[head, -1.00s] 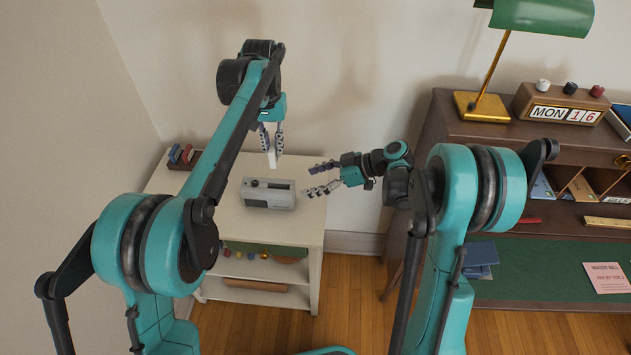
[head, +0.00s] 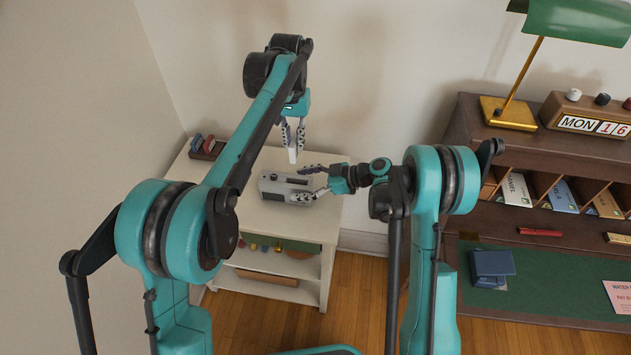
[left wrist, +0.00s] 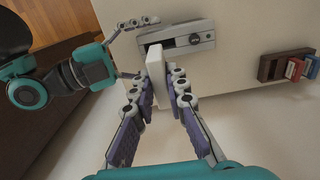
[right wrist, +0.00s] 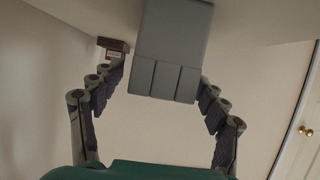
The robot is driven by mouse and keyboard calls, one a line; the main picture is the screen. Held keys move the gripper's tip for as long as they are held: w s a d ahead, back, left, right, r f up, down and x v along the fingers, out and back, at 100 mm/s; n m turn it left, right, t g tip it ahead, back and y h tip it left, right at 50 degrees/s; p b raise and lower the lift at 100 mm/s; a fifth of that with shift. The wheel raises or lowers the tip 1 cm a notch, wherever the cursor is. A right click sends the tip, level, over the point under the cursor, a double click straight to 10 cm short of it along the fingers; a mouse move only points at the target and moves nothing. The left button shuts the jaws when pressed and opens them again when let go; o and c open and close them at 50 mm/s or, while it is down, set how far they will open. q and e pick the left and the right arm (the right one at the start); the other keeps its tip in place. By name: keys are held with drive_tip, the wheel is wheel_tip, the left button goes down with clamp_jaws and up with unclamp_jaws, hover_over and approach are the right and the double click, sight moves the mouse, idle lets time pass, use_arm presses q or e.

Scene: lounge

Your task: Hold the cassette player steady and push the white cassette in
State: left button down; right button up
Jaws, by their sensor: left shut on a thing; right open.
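The grey cassette player (head: 272,186) lies on the top of a small cream shelf unit. It also shows in the left wrist view (left wrist: 200,32) with a dark slot in its top, and its end face fills the upper middle of the right wrist view (right wrist: 170,50). My left gripper (head: 292,147) is shut on the white cassette (head: 292,156), held upright above the player and apart from it; the cassette also shows in the left wrist view (left wrist: 156,66). My right gripper (head: 312,182) is open, with its fingers on either side of the player's right end.
A dark rack with red and blue cassettes (head: 207,148) stands at the back left of the shelf top (head: 240,205). A brown desk (head: 465,160) with a green lamp (head: 575,20) stands to the right. The shelf top in front of the player is clear.

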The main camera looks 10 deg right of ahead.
drive_tip(key=shift+x, duration=0.8)
clamp_jaws()
use_arm(q)
drive_tip(key=n, duration=0.2)
drive_tip(key=f+n, duration=0.1)
drive_tip(key=n, duration=0.4)
drive_tip(key=f+n, duration=0.1)
drive_tip(key=n, duration=0.1)
drive_tip(key=shift+n, duration=0.4)
drive_tip(key=n, duration=0.4)
drive_tip(key=shift+f, duration=0.4)
drive_tip(key=n, duration=0.4)
drive_tip(key=shift+f, duration=3.55)
